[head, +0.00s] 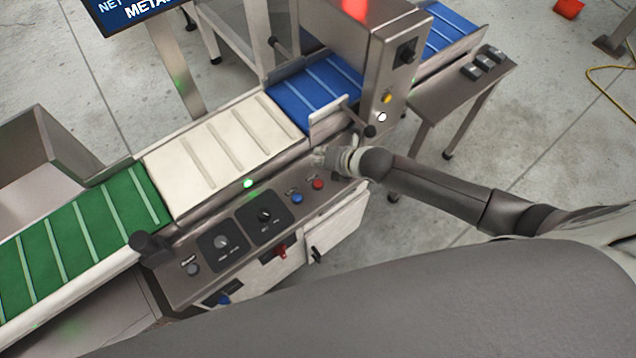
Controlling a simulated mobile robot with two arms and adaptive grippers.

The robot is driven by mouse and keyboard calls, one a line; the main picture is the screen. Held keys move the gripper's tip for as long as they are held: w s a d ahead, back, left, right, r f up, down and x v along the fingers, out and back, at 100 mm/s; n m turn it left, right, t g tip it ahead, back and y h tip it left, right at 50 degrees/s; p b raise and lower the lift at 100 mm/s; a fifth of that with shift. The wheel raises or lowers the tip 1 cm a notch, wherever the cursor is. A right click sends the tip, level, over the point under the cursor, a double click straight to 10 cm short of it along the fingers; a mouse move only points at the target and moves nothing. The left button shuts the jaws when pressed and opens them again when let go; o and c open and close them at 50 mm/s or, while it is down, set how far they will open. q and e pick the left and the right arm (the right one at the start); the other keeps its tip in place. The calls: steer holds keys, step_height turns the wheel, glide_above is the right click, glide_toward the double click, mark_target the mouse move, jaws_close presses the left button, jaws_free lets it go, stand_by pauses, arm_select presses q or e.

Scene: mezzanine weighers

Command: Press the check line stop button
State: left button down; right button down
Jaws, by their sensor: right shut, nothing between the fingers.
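A red button (318,184) and a blue button (297,198) sit side by side on the sloping grey control panel (185,291) along the front of the conveyor line. Their small labels are too small to read, so I cannot tell from lettering which is the check line stop. My right gripper (322,158) reaches in from the right and is shut and empty. It is just above the red button in the picture, by the panel's upper right end; I see no contact with the button. My left gripper is not in view.
Green (85,230), white (220,150) and blue (315,90) belts run diagonally behind the panel. Two black dials (265,215) and a red switch (281,251) are nearby. A steel detector housing (392,75) with a black knob rises behind my gripper. A small side table (505,72) stands right.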

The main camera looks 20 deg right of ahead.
steer(key=b, duration=0.6)
glide_above(321, 181)
step_height(321, 181, down, 7)
steer(key=shift+f, duration=0.2)
steer(key=shift+f+b, duration=0.3)
steer(key=shift+b, duration=0.1)
steer(key=shift+f, duration=0.1)
stand_by(0.5)
steer(key=shift+f, duration=0.35)
steer(key=shift+f+b, duration=0.35)
steer(key=shift+f, duration=0.1)
stand_by(0.5)
stand_by(0.3)
steer(key=shift+r+p, duration=0.85)
steer(key=shift+p, duration=0.1)
steer(key=shift+r, duration=0.1)
